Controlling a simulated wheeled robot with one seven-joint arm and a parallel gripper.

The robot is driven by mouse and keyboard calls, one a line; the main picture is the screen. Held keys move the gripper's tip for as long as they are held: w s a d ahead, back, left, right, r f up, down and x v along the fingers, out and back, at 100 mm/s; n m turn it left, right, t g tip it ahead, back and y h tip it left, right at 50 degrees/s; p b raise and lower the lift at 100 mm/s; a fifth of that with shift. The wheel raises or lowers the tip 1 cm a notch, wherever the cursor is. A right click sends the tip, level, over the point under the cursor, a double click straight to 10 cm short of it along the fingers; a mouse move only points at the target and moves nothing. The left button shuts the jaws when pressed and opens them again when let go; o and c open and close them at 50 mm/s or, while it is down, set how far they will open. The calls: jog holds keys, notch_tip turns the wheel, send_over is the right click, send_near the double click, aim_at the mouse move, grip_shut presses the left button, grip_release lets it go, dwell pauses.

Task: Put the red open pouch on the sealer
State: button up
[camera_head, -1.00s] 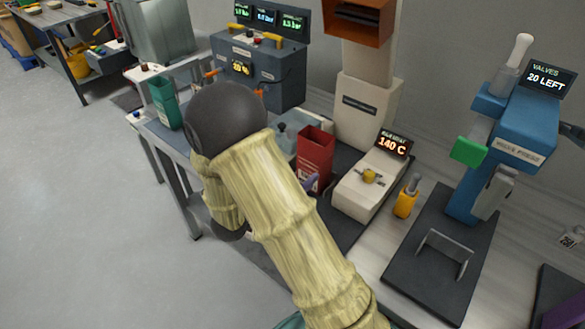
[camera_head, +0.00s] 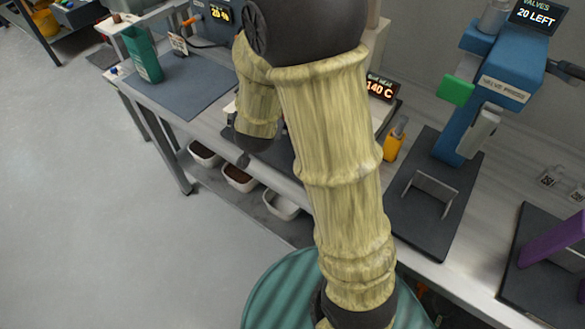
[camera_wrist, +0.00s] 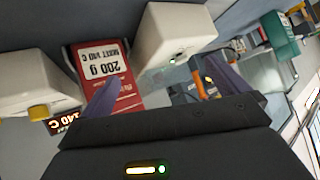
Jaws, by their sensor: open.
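The red pouch (camera_wrist: 122,91) shows in the wrist view with a white "200 g" label that reads upside down. In the head view my arm hides it. The sealer shows as a white body (camera_wrist: 24,80) with a yellow knob at the left of the wrist view. In the head view only its 140 C display (camera_head: 382,88) and a little of its edge show beside my arm. My gripper (camera_wrist: 160,68) is open, with purple fingers apart. The left finger overlaps the pouch in the picture. I cannot tell whether they touch.
A green pouch (camera_head: 143,55) stands on a dark mat at the left. The blue valve press (camera_head: 490,90) stands right of the sealer, with a yellow-handled tool (camera_head: 394,145) between. A white block (camera_wrist: 176,45) is close beside the red pouch. Bins (camera_head: 240,178) sit on a lower shelf.

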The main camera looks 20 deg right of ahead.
jog(key=s+d+n+g+y, duration=0.2)
jog(key=s+n+g, duration=0.3)
jog(key=s, duration=1.2)
jog(key=shift+s+d+r+n+g+y, duration=0.15)
jog(key=shift+s+d+n+g+y, duration=0.15)
jog(key=shift+g, duration=0.8)
jog(key=shift+w+a, duration=0.1)
